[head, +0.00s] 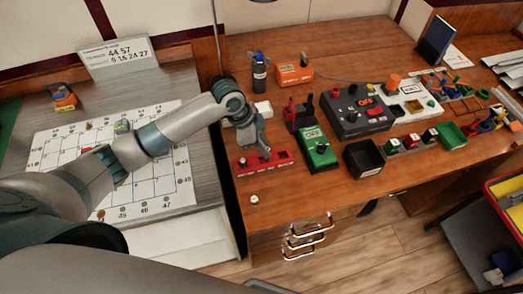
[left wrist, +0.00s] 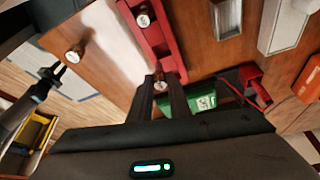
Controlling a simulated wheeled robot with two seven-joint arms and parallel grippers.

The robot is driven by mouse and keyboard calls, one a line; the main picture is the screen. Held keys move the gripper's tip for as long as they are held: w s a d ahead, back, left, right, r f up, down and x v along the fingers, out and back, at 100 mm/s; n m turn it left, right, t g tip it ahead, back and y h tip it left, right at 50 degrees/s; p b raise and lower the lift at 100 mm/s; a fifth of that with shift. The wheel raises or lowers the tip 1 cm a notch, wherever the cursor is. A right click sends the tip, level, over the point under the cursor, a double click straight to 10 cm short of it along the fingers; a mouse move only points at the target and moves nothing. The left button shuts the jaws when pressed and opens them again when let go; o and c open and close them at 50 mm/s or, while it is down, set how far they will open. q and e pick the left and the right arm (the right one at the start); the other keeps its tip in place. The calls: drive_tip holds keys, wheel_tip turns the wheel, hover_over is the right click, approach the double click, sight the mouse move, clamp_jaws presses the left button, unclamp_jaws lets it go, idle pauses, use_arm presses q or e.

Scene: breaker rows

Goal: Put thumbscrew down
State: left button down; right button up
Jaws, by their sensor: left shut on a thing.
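My left gripper (head: 264,150) is over the red block (head: 250,165) near the desk's left front. In the left wrist view its two dark fingers (left wrist: 168,98) are shut on a small thumbscrew with a pale marked top (left wrist: 160,85), just off or at the end of the red block (left wrist: 157,42); I cannot tell if they touch. Another pale-topped knob (left wrist: 143,18) sits on the red block. A separate brass-sided knob with a pale top (left wrist: 75,53) stands on the bare wood; it also shows in the head view (head: 254,199).
A green box (head: 318,150) stands right of the red block, with a black open bin (head: 364,158) beyond it. A dark control panel (head: 358,110) stands behind.

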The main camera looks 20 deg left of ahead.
use_arm(q)
drive_tip(key=shift+w+a+f+p, duration=0.15)
drive_tip(key=shift+a+f+p, duration=0.15)
drive_tip(key=shift+f, duration=0.2)
drive_tip(key=shift+w+a+f+p, duration=0.15)
drive_tip(key=shift+a+f, duration=0.1)
drive_tip(key=shift+f, duration=0.25)
wheel_tip(320, 180, down, 2)
drive_tip(key=shift+p, duration=0.4)
drive_tip(key=shift+f, duration=0.4)
use_arm(e)
drive_tip(key=shift+a+r, duration=0.2)
drive_tip(key=shift+r, duration=0.75)
use_arm(q)
drive_tip(key=shift+f, duration=0.15)
drive_tip(key=c, duration=1.7)
unclamp_jaws()
drive_tip(key=shift+o, duration=0.2)
use_arm(e)
drive_tip(key=shift+a, duration=0.15)
drive_tip(key=shift+a, duration=0.1)
